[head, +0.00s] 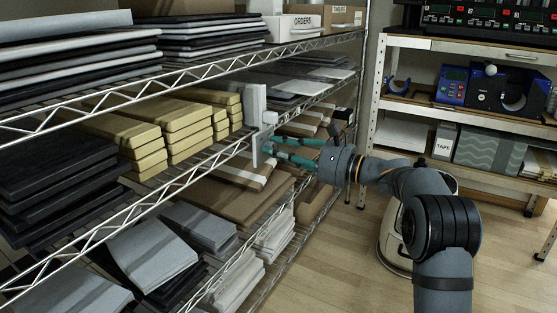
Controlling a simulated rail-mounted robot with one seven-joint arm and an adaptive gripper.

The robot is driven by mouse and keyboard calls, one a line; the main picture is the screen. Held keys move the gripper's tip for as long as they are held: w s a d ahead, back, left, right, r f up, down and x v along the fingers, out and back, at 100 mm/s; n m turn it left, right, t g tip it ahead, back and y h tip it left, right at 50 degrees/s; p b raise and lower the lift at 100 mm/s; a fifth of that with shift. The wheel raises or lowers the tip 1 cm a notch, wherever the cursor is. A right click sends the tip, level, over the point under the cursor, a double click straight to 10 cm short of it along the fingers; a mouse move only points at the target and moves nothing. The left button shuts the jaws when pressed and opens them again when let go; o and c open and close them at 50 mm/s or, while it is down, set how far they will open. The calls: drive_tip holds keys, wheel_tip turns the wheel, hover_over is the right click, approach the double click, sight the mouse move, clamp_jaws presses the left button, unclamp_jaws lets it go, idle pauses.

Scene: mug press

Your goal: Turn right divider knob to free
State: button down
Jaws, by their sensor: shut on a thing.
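A pale grey divider (254,103) stands upright at the front edge of the middle wire shelf, right of the gold-coloured boxes. A light plate (258,152) hangs at its lower front. My gripper (271,147) reaches in from the right, its two teal fingers pointing left at this plate. The fingertips are at the small knob there, which they mostly hide, and the jaws are shut on it. I cannot make out which way the knob is turned.
Gold boxes (187,138) are stacked just left of the divider. Brown parcels (224,196) lie on the shelf below. A workbench (452,117) with blue machines stands at the right. The wooden floor (340,260) between is clear apart from my base.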

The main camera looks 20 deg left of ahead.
drive_tip(key=shift+r+n+b, duration=0.1)
drive_tip(key=shift+n+b, duration=0.4)
drive_tip(key=shift+n, duration=0.1)
drive_tip(key=c, duration=1.5)
unclamp_jaws()
drive_tip(key=shift+o, duration=0.2)
drive_tip(key=s+d, duration=0.2)
drive_tip(key=d, duration=0.9)
drive_tip(key=shift+s+d, duration=0.2)
drive_tip(key=shift+d, duration=0.2)
drive_tip(key=shift+a, duration=0.1)
drive_tip(key=w+a, duration=0.2)
drive_tip(key=a, duration=0.9)
drive_tip(key=shift+w+a+p, duration=0.2)
drive_tip(key=shift+a+p, duration=0.1)
